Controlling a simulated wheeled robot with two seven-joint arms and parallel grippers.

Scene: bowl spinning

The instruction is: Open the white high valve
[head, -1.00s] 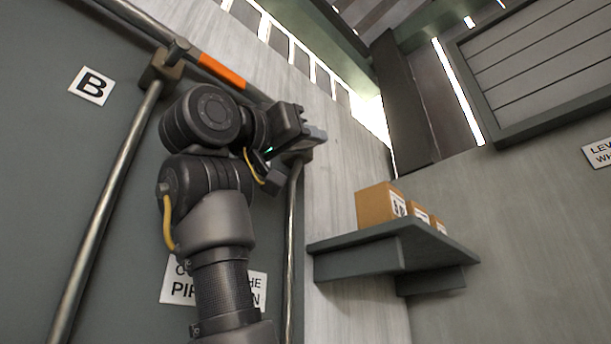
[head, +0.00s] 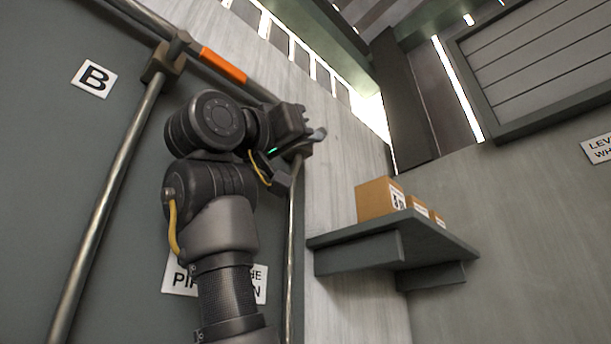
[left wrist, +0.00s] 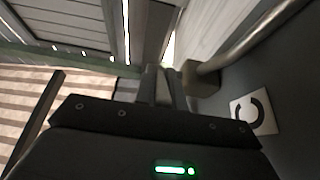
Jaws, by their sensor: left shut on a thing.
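The high valve's pale grey-white handle (head: 318,134) shows as a small piece sticking out past my left gripper (head: 303,128) at the pipe joint. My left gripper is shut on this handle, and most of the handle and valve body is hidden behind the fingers. In the left wrist view, the closed fingers (left wrist: 160,85) are beside a dark pipe joint block (left wrist: 200,78), and the handle cannot be made out there. My right gripper is not in view.
A metal pipe with an orange band (head: 222,66) runs along the wall to the joint. A "B" sign (head: 94,78) is at left, a "C" sign (left wrist: 252,112) in the wrist view. A shelf (head: 390,244) with cardboard boxes (head: 378,201) is at lower right.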

